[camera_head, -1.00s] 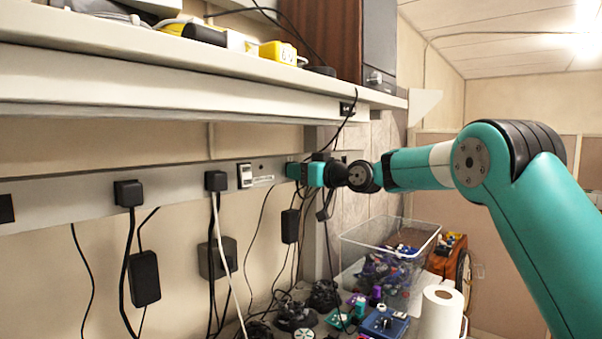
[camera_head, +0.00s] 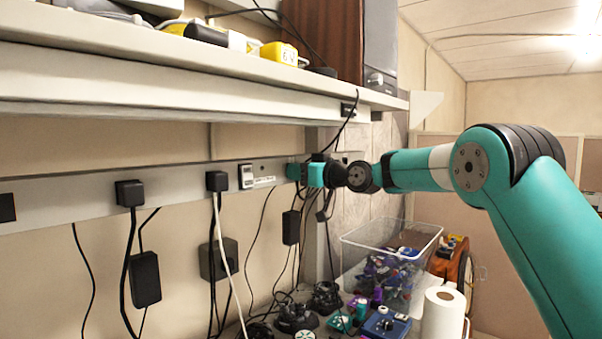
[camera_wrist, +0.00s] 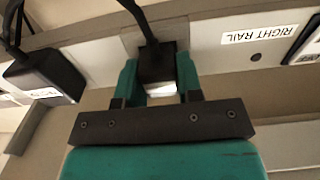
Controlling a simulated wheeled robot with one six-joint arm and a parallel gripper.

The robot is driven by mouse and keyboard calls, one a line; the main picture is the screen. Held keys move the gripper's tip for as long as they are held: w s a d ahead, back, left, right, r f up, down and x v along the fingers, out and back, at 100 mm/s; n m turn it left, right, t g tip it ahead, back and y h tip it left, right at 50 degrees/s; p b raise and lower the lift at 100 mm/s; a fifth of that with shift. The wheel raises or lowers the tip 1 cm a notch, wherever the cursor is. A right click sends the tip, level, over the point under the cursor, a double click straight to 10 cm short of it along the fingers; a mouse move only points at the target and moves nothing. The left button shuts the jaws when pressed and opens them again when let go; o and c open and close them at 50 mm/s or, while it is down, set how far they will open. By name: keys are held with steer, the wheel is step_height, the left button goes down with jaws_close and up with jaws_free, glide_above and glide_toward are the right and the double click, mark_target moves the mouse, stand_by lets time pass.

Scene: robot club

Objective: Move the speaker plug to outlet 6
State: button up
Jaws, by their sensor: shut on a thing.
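My gripper (camera_wrist: 160,80) is at the grey outlet rail (camera_head: 80,205), toward its right end. In the wrist view its two teal fingers are shut on a black plug (camera_wrist: 156,62) with a black cord. The held plug is against or very close to the rail; I cannot tell whether it is seated. In the head view my gripper (camera_head: 305,172) hides the plug. The outlet numbers cannot be read, and I cannot tell which outlet is behind the plug. The speaker (camera_head: 378,45) stands on the shelf, with a cord hanging below it.
Another black plug (camera_wrist: 45,75) sits close beside my gripper. A "RIGHT RAIL" label (camera_wrist: 259,35) is on the other side. Further black plugs (camera_head: 130,193) (camera_head: 216,181) sit along the rail. The shelf (camera_head: 200,85) overhangs it. A clear bin (camera_head: 420,240) and a paper roll (camera_head: 441,315) stand below.

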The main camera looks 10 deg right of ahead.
stand_by(0.3)
steer(key=o, duration=0.9)
steer(key=shift+o, duration=0.2)
